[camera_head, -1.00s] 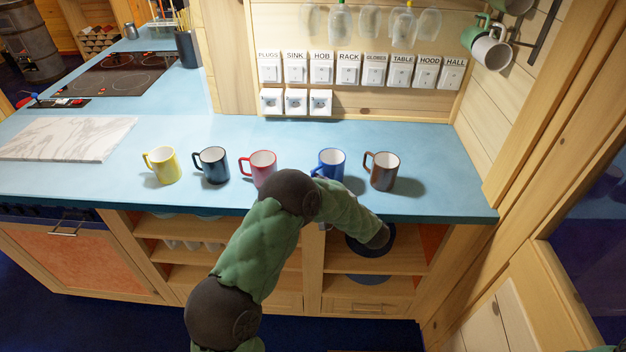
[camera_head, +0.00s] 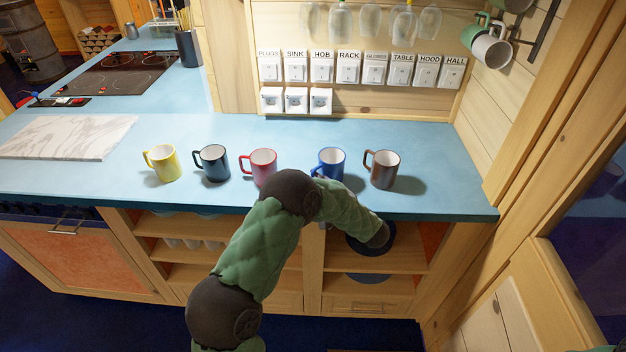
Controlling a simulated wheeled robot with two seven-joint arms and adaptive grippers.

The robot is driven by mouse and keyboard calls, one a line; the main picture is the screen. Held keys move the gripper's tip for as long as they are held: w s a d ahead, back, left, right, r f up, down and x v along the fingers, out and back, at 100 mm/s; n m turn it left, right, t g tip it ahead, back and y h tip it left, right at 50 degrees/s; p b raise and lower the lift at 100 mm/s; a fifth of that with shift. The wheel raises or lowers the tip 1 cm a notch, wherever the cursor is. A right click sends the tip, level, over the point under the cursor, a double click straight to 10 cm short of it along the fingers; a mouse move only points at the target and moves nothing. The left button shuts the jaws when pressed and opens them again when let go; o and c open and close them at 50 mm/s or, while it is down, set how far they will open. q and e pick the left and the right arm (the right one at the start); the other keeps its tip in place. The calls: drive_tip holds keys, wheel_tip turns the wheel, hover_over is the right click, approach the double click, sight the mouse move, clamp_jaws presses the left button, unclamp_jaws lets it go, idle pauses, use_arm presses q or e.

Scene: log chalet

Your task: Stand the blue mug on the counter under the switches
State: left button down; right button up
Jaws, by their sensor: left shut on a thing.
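The blue mug (camera_head: 332,160) is upright over the blue counter (camera_head: 430,165), between the red mug (camera_head: 262,166) and the brown mug (camera_head: 383,170), below the row of switches (camera_head: 348,70). My arm covers its lower part, so I cannot see its base meet the counter. My left arm, in a green padded sleeve, rises from the bottom and bends in front of the counter's front edge, just before the mug. My left gripper is almost wholly hidden behind this arm; its fingers and their contact with the mug do not show. My right gripper is not in view.
A dark mug (camera_head: 213,163) and a yellow mug (camera_head: 162,163) stand further left. A marble board (camera_head: 70,137) lies at the left. White sockets (camera_head: 296,100) sit under the switches. Clear counter lies behind the mugs and at the right end. Open shelves are below.

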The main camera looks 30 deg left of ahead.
use_arm(q)
drive_tip(key=c, duration=1.1)
unclamp_jaws()
drive_tip(key=shift+s+d+f, duration=0.1)
drive_tip(key=shift+s+f, duration=0.05)
drive_tip(key=shift+f, duration=0.65)
drive_tip(key=shift+c, duration=0.2)
drive_tip(key=shift+f, duration=0.1)
drive_tip(key=shift+d, duration=0.1)
drive_tip(key=r+v, duration=0.1)
drive_tip(key=v, duration=1)
drive_tip(key=shift+d+r, duration=0.3)
drive_tip(key=shift+s, duration=0.1)
